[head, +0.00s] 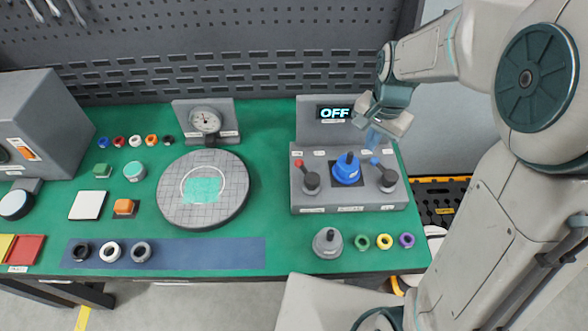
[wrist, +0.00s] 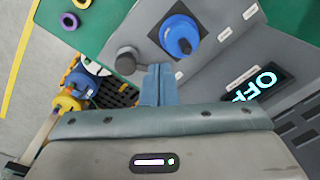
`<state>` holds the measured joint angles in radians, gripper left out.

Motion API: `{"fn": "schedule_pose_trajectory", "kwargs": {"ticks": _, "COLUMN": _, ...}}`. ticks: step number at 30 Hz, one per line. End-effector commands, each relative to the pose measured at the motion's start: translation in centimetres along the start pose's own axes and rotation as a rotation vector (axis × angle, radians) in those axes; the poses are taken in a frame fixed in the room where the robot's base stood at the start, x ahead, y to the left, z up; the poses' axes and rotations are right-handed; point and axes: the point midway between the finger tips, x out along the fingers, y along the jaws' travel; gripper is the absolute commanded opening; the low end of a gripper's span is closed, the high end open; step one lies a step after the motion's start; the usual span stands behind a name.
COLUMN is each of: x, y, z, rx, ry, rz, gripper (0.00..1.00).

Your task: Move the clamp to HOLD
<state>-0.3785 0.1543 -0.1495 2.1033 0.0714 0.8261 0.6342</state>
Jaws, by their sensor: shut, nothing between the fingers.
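A grey control box (head: 350,200) carries a red-tipped lever (head: 310,180) on the left, a large blue knob (head: 347,172) in the middle and a blue-tipped lever (head: 388,181) on the right. Their small labels are too small to read, so I cannot tell which is the clamp. My gripper (head: 375,138) is above the right rear of the box, close to the blue tip; contact cannot be told. In the wrist view my gripper (wrist: 158,68) has its blue fingers together and empty, between the grey lever base (wrist: 127,60) and the blue knob (wrist: 181,36).
A display (head: 335,113) behind the box reads OFF. A grey round plate (head: 203,188) with a teal patch lies left of the box, a dial gauge (head: 205,121) behind it. A grey weight (head: 327,242) and coloured rings (head: 384,241) stand in front. Green table is clear between plate and box.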

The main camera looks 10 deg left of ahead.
Motion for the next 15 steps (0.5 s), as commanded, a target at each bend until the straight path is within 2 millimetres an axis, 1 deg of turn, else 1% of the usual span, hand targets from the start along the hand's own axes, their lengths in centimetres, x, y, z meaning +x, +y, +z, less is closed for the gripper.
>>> {"fn": "schedule_pose_trajectory", "kwargs": {"ticks": 1, "x": -1.6, "y": 1.6, "z": 0.5, "rx": -0.028, "ry": 0.017, "rz": -0.020, "gripper": 0.00}}
{"fn": "schedule_pose_trajectory", "kwargs": {"ticks": 3, "x": -3.4, "y": 3.4, "z": 1.3, "rx": -0.082, "ry": 0.039, "rz": -0.038, "gripper": 0.00}}
{"fn": "schedule_pose_trajectory", "kwargs": {"ticks": 6, "x": -5.4, "y": 6.0, "z": 2.7, "rx": -0.158, "ry": 0.075, "rz": -0.055, "gripper": 0.00}}
{"fn": "schedule_pose_trajectory", "kwargs": {"ticks": 9, "x": -7.0, "y": 8.7, "z": 4.3, "rx": -0.233, "ry": 0.115, "rz": -0.060, "gripper": 0.00}}
{"fn": "schedule_pose_trajectory", "kwargs": {"ticks": 12, "x": -8.2, "y": 11.0, "z": 6.0, "rx": -0.303, "ry": 0.158, "rz": -0.057, "gripper": 0.00}}
{"fn": "schedule_pose_trajectory", "kwargs": {"ticks": 15, "x": -8.8, "y": 12.9, "z": 7.5, "rx": -0.365, "ry": 0.194, "rz": -0.045, "gripper": 0.00}}
